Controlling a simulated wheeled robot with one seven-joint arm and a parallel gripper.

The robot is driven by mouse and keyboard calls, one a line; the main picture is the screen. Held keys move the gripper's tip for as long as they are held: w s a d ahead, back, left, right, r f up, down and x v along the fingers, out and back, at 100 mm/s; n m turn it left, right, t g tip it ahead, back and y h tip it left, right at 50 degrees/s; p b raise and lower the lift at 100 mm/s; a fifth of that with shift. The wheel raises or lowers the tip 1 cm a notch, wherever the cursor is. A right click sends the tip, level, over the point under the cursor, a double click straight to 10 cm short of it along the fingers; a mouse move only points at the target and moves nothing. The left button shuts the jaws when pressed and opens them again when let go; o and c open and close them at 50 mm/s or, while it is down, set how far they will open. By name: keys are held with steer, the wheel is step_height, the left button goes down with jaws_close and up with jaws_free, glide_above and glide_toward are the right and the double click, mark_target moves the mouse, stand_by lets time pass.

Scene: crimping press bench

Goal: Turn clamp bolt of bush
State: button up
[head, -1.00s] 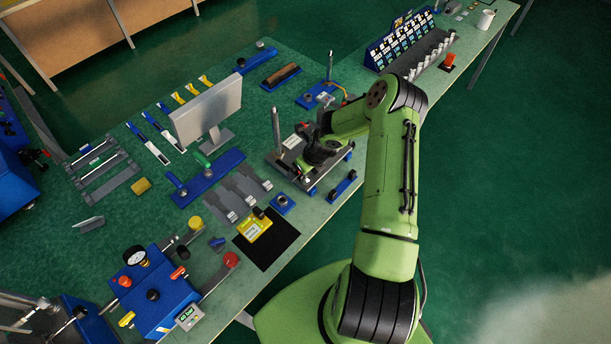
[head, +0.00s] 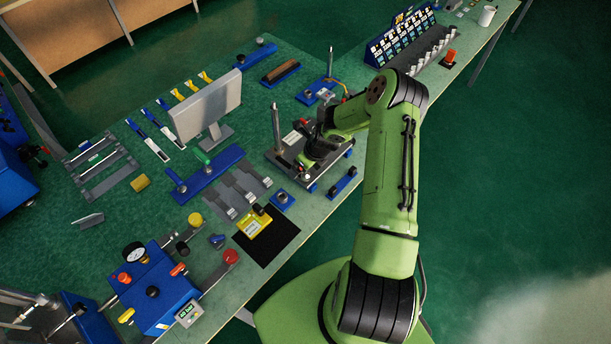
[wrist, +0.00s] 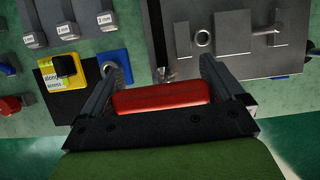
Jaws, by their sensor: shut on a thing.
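My gripper (wrist: 160,98) is shut on a red bar-shaped handle (wrist: 160,96), which spans the space between its two fingers in the wrist view. A short metal tip (wrist: 164,74) shows just beyond the handle, at the near edge of a dark grey fixture plate (wrist: 180,62). The plate carries a round metal ring (wrist: 203,38), seemingly the bush, between two blocks. A metal rod (wrist: 264,33) sticks out at the right block. I cannot tell which part is the clamp bolt, or whether the tip touches anything. In the head view, my dark gripper (head: 316,150) is over the same plate (head: 283,160), partly hiding it.

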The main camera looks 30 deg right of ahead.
steer(key=shift+r, duration=0.1)
steer(key=shift+r+p, duration=1.95)
steer(key=shift+r, duration=0.55)
steer(key=shift+f, duration=0.15)
steer(key=shift+s+a+f+n+y, duration=0.1)
steer(key=shift+a+f+n+y, duration=0.15)
steer(key=shift+n, duration=0.35)
steer(key=s+a+n+g+h+b, duration=0.1)
steer(key=s+a+n+g+b, duration=0.2)
steer(key=n, duration=1.2)
steer(key=s+a+n+g+h+b, duration=0.1)
steer(key=s+a+n+g+b, duration=0.2)
steer(key=a+n, duration=0.5)
steer(key=s+n+g, duration=0.1)
steer(key=n+g, duration=0.1)
steer(key=n, duration=0.5)
steer(key=shift+g+b, duration=0.3)
